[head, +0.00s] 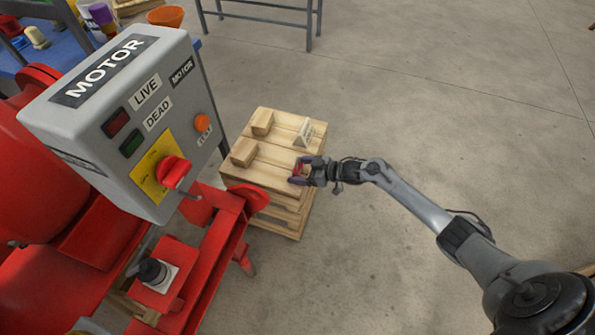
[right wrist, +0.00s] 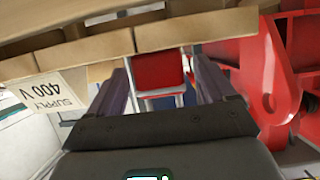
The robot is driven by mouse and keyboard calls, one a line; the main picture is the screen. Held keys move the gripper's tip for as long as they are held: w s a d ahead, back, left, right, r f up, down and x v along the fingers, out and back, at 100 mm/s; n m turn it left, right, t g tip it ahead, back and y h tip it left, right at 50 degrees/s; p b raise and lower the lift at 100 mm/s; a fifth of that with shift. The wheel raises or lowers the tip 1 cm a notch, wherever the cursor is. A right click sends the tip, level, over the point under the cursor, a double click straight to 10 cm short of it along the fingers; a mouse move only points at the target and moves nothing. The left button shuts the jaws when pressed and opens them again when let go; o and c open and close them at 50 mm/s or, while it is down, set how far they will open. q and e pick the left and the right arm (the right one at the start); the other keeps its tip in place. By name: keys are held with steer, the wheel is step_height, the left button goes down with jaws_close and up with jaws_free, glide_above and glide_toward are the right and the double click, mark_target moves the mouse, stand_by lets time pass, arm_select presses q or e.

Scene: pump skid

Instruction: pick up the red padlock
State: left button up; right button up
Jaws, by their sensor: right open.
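The red padlock (head: 299,169) is at the right edge of the wooden pallet stack's top, small in the head view and partly covered by my gripper. In the right wrist view the padlock (right wrist: 160,70) shows as a red block between the two fingers, with a pale part below it. My right gripper (head: 299,173) is open, with a finger on either side of the padlock. In the right wrist view my right gripper (right wrist: 160,80) shows a gap beside the padlock; I cannot tell whether either finger touches it. My left gripper is not in view.
The grey motor control box (head: 105,110) with a red switch (head: 174,170) and the red pump frame (head: 205,270) stand to the left.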

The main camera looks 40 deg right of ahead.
mark_target(301, 167)
steer(key=c, duration=1.1)
steer(key=shift+r, duration=0.2)
steer(key=shift+c, duration=0.2)
steer(key=shift+r+p, duration=0.55)
step_height(301, 167, up, 4)
steer(key=shift+d+f+p, duration=0.1)
steer(key=shift+f+p, duration=0.1)
steer(key=shift+p, duration=1)
steer(key=w+r+p+v, duration=0.1)
steer(key=p+v, duration=0.4)
steer(key=v, duration=0.8)
steer(key=shift+d+p, duration=0.35)
steer(key=shift+d, duration=0.1)
